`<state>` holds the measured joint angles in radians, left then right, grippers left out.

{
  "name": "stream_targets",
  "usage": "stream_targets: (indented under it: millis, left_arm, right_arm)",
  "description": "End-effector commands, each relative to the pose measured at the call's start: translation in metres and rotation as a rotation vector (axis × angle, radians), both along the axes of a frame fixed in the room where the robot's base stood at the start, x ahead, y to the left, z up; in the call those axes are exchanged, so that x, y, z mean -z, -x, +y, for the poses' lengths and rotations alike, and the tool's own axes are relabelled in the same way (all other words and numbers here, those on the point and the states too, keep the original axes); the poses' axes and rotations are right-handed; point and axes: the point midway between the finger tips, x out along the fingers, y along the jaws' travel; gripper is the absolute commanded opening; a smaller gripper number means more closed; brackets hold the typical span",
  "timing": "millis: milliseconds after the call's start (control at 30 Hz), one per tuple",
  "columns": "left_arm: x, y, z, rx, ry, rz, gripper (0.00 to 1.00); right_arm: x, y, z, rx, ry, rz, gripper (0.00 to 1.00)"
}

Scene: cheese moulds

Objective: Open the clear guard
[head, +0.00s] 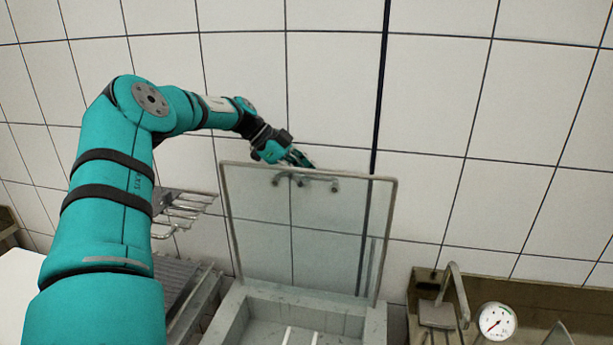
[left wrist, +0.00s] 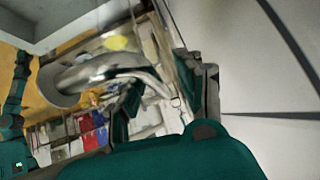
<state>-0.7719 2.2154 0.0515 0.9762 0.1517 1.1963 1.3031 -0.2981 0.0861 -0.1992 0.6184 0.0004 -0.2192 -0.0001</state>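The clear guard (head: 260,230), a transparent panel in a thin grey frame, stands raised and nearly upright behind a pale stone-like basin (head: 235,312). Its metal bar handle (head: 305,182) is near the top edge. My left gripper (head: 300,158) is at that top edge, close above the handle. In the left wrist view the shiny curved handle (left wrist: 100,72) runs toward the gap between the left gripper's fingers (left wrist: 160,90), which look apart. Whether they touch the handle is unclear. My right gripper is not in view.
A wire rack (head: 182,210) and a ridged grey surface (head: 180,278) are left of the basin. A round gauge (head: 496,321) and a metal trough (head: 545,298) are at the right. A tiled wall (head: 450,120) closes off the back.

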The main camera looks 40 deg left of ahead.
Motion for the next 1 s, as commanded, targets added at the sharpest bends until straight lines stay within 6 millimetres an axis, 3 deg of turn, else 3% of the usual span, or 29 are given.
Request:
stream_targets:
  millis: [600,1000]
  left_arm:
    - [-0.076,0.045,0.061,-0.001,0.000,-0.003,0.36]
    - [-0.083,0.051,0.066,-0.001,0.001,-0.001,0.36]
  right_arm:
    - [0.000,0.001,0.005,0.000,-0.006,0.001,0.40]
    - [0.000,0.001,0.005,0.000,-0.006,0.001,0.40]
